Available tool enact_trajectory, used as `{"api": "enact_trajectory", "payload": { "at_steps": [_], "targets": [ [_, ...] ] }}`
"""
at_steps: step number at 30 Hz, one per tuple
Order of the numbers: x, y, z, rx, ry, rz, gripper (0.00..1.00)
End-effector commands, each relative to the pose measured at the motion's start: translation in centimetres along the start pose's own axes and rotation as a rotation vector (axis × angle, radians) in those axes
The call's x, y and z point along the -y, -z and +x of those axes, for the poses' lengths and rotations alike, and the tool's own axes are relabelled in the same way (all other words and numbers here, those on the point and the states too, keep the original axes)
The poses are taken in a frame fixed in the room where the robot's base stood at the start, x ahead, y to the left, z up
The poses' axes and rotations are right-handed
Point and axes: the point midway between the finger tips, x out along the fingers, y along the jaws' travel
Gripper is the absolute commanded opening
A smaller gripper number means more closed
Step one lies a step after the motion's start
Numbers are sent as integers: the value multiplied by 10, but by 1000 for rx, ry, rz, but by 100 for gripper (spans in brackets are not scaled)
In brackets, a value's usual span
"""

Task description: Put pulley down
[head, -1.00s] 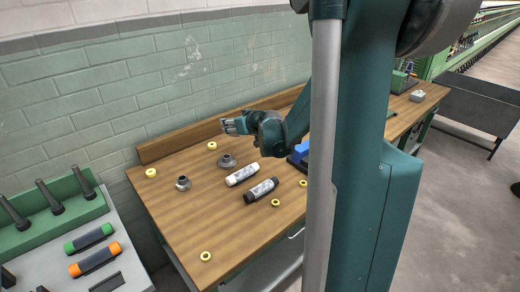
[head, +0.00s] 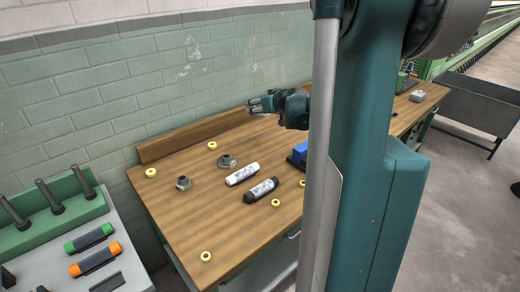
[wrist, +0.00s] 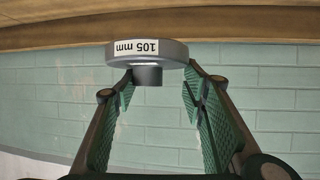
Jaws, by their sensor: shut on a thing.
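My gripper (head: 262,104) is above the back part of the wooden workbench (head: 190,235), near the green brick wall. In the wrist view my gripper (wrist: 160,80) is shut on a grey metal pulley (wrist: 175,55) with a white label reading "105 mm". The pulley's wide disc shows beyond the fingertips and its dark short hub lies between them. In the head view the held pulley is too small to make out clearly. Two grey metal flanged parts stand on the bench, one at left (head: 183,183) and one further back (head: 227,161).
Several yellow rings (head: 206,257) are scattered around. A wooden back ledge (head: 190,141) runs along the wall. The front left bench is mostly clear.

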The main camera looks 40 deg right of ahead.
Motion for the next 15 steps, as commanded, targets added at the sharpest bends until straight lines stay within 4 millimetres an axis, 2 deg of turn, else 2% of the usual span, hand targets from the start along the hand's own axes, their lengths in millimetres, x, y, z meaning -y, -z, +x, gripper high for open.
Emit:
{"api": "enact_trajectory", "payload": {
  "at_steps": [11,15],
  "targets": [
    [0,-37,18,0,0,0,13],
    [0,-58,28,0,0,0,13]
  ]
}}
